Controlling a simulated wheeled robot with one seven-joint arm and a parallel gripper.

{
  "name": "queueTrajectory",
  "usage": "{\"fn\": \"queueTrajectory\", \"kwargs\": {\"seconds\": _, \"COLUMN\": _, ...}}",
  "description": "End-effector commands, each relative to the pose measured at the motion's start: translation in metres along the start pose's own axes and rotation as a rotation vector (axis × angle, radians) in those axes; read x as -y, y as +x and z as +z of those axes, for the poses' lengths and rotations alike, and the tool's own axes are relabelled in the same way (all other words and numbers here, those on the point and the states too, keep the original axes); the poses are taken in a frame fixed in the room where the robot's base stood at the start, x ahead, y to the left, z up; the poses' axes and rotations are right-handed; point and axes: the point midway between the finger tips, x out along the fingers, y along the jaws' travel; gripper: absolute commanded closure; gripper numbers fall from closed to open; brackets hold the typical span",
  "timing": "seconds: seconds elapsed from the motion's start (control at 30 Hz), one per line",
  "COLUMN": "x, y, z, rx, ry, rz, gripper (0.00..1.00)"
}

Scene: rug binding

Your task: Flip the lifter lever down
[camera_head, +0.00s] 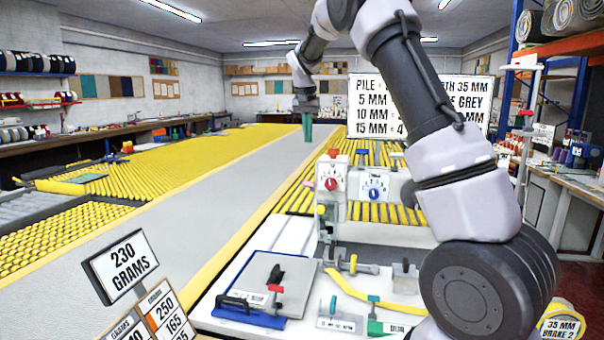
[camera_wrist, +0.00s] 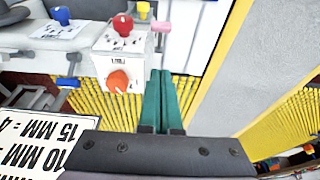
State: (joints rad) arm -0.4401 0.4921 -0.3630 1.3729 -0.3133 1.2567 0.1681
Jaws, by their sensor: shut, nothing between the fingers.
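My gripper (camera_head: 307,127) has teal fingers pressed together and empty. It hangs above the yellow rollers, behind the white binding machine head (camera_head: 345,190). In the wrist view my gripper's fingers (camera_wrist: 161,75) are side by side, just right of the machine's red dial (camera_wrist: 118,82) in the picture. A pink-tipped lever (camera_wrist: 160,27) sticks out beside the machine's edge, with a yellow knob (camera_wrist: 143,10) next to it. In the head view a yellow knob (camera_head: 321,209) shows at the head's left side. No label marks the lifter lever, so I cannot tell which it is.
A blue dial (camera_head: 374,193) is on the machine's right part. A large thickness sign (camera_head: 364,88) stands behind. The white worktop (camera_head: 225,322) in front holds a grey plate, clamps and a yellow strip. A grey rug (camera_head: 215,190) with yellow borders runs along the left.

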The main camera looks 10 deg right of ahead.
Motion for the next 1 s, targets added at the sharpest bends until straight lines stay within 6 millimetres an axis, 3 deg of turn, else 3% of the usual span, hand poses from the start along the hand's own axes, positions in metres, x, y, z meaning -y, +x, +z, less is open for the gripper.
{"fn": "queueTrajectory", "kwargs": {"seconds": 0.37, "x": 0.0, "y": 0.009, "z": 0.001, "rx": 0.002, "ry": 0.0, "rz": 0.0, "gripper": 1.0}}
{"fn": "queueTrajectory", "kwargs": {"seconds": 0.83, "x": -0.001, "y": 0.101, "z": 0.001, "rx": 0.004, "ry": 0.0, "rz": 0.001, "gripper": 1.0}}
{"fn": "queueTrajectory", "kwargs": {"seconds": 1.0, "x": 0.0, "y": 0.118, "z": 0.019, "rx": 0.002, "ry": -0.001, "rz": -0.001, "gripper": 1.0}}
